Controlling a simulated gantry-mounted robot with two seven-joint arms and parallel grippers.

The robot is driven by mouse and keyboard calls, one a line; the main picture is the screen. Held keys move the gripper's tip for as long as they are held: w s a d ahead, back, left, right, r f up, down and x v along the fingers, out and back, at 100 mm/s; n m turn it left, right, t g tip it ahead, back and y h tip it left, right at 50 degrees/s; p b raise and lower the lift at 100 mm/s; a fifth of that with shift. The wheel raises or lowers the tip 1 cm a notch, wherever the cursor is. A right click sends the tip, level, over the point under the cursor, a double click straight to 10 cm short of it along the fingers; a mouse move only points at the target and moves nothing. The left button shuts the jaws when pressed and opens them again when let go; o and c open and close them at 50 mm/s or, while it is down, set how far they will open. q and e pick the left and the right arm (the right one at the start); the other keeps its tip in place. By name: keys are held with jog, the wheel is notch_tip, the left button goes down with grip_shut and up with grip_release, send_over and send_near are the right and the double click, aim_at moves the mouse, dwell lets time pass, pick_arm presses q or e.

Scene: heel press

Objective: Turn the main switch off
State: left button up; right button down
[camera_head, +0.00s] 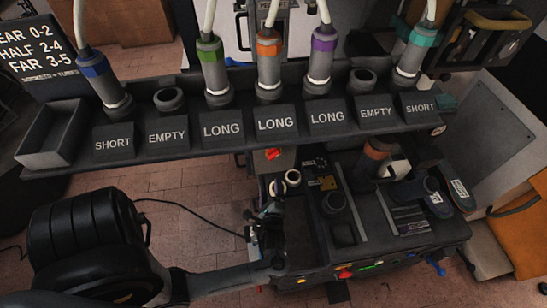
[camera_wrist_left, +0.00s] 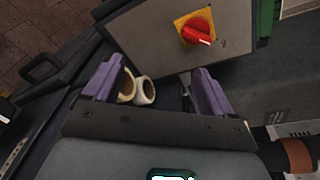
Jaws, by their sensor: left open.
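The main switch (camera_wrist_left: 196,32) is a red rotary knob on a yellow plate, fixed to a grey box (camera_wrist_left: 165,35). In the head view the red knob (camera_head: 272,153) shows small, below the row of labelled sockets. My left gripper (camera_head: 268,208) is near the switch, on the camera's side of it. In the left wrist view its two purple fingers (camera_wrist_left: 157,82) are spread apart with nothing held between them. The knob lies beyond the fingertips, toward the right finger's side, and apart from them. My right gripper is not in view.
Two pale rolls (camera_wrist_left: 145,91) sit close to the left finger. A rack (camera_head: 185,140) of labelled sockets with coloured tubes spans the head view above my gripper. A dark bench (camera_head: 390,250) with buttons and tools stands to the right. Brick floor shows to the left.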

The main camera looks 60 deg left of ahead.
aim_at(274, 157)
pick_arm(q)
jog(key=w+r+y, duration=0.3)
jog(key=r, duration=0.1)
jog(key=shift+m+g, duration=0.3)
jog(key=shift+g, duration=0.1)
jog(key=b+x, duration=0.1)
jog(key=x, duration=0.9)
jog(key=shift+w+f+b, duration=0.15)
jog(key=shift+b, duration=0.25)
jog(key=c, duration=1.1)
jog(key=shift+o, duration=0.2)
